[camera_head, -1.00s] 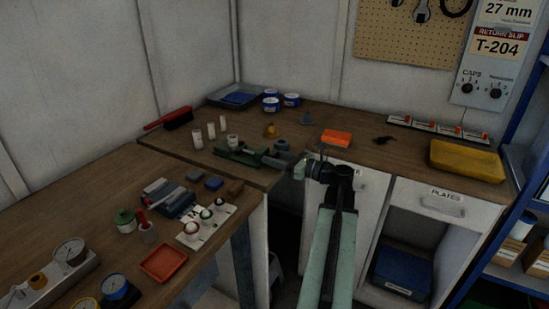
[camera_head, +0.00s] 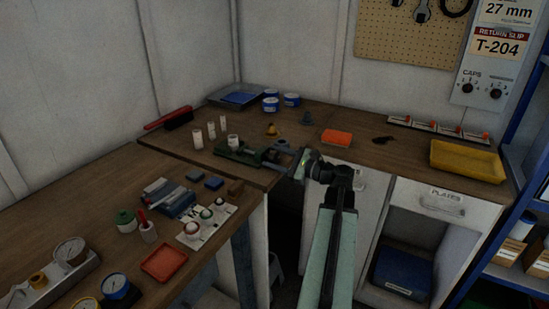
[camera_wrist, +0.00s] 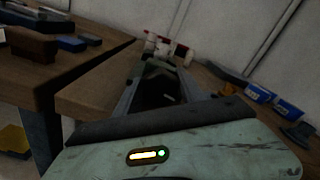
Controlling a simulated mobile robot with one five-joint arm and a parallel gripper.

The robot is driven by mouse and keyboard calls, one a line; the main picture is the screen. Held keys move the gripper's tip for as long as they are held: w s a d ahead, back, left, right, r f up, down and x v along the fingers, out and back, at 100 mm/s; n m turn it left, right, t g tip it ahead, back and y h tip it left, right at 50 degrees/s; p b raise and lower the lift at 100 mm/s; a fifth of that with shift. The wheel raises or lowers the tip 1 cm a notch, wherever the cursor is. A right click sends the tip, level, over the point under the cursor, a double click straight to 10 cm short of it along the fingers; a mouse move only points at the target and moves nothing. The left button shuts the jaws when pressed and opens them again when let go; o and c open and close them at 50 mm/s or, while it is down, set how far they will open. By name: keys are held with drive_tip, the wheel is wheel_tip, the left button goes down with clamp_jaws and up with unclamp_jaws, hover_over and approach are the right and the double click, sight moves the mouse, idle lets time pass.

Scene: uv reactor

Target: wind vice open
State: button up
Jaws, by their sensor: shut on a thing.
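The green vice (camera_head: 238,154) lies near the front edge of the back bench, with dark grey parts at its right end. My gripper (camera_head: 297,164) is at that right end, just off the bench edge. In the wrist view the two fingers of my gripper (camera_wrist: 160,82) reach forward to either side of a dark part of the vice (camera_wrist: 153,88). The gripper is shut on the vice's handle end; the handle itself is mostly hidden between the fingers.
A yellow tray (camera_head: 467,161) sits at the right. The left bench (camera_head: 100,190) holds gauges and a red tray (camera_head: 164,264).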

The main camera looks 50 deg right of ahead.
drive_tip(key=shift+s+f+n, duration=0.1)
drive_tip(key=shift+n, duration=0.5)
idle(1.1)
drive_tip(key=o, duration=1.4)
drive_tip(key=shift+a, duration=0.1)
drive_tip(key=shift+s+d, duration=0.2)
drive_tip(key=shift+s, duration=0.1)
drive_tip(key=shift+v, duration=1.9)
approach(277, 158)
drive_tip(key=shift+x, duration=1)
